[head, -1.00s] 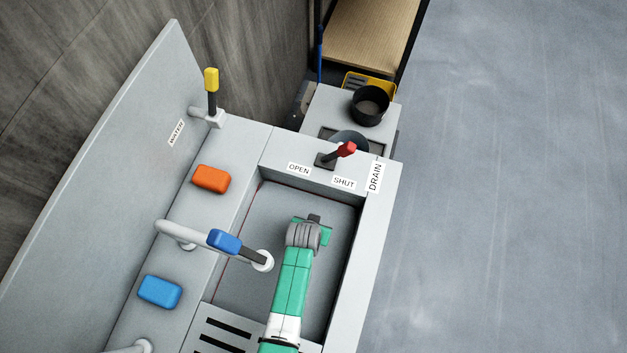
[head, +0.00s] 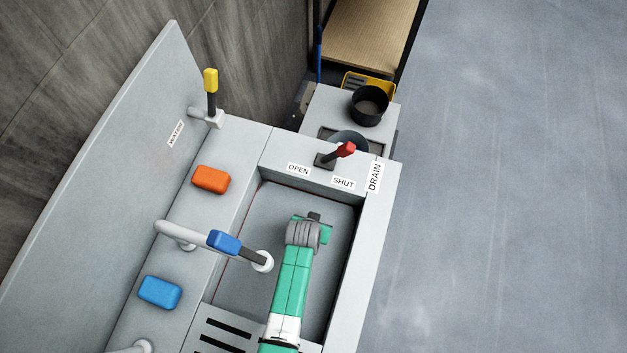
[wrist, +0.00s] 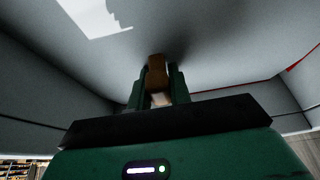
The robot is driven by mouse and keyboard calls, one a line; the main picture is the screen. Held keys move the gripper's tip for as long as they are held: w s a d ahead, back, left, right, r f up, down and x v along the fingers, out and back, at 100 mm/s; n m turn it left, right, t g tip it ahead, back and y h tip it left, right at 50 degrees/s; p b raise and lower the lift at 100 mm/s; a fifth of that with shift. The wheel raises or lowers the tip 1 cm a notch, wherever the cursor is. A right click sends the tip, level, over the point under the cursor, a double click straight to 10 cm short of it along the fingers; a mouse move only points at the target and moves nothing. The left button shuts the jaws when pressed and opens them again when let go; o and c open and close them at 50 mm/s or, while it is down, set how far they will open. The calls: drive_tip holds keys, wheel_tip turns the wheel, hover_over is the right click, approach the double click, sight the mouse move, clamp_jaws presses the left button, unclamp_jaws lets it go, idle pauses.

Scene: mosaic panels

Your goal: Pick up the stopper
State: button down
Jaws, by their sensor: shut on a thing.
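The stopper (wrist: 157,72), a small brown piece with a paler part below it, shows in the wrist view between the fingers of my gripper (wrist: 158,88). The green fingers are shut on it from both sides. The far end of the stopper is against or close to the grey surface of the basin; I cannot tell whether it touches. In the head view my green and white arm reaches down into the sink basin (head: 255,215), and its wrist hides the fingers and the stopper.
A tap with a blue handle (head: 224,241) reaches over the basin's left side. A red drain lever (head: 345,149) stands at its far edge, between OPEN and SHUT labels. Orange (head: 211,179) and blue (head: 160,291) blocks lie on the left ledge. The basin walls are close around my arm.

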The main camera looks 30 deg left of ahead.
drive_tip(key=shift+v, duration=1.2)
drive_tip(key=s+d, duration=0.1)
drive_tip(key=s, duration=0.4)
drive_tip(key=s+d+r, duration=0.1)
drive_tip(key=s, duration=0.3)
drive_tip(key=s+d+p, duration=0.1)
drive_tip(key=s, duration=0.4)
drive_tip(key=shift+s+d+r, duration=0.15)
drive_tip(key=shift+s+d, duration=0.15)
drive_tip(key=shift+s, duration=0.05)
drive_tip(key=shift+w, duration=0.1)
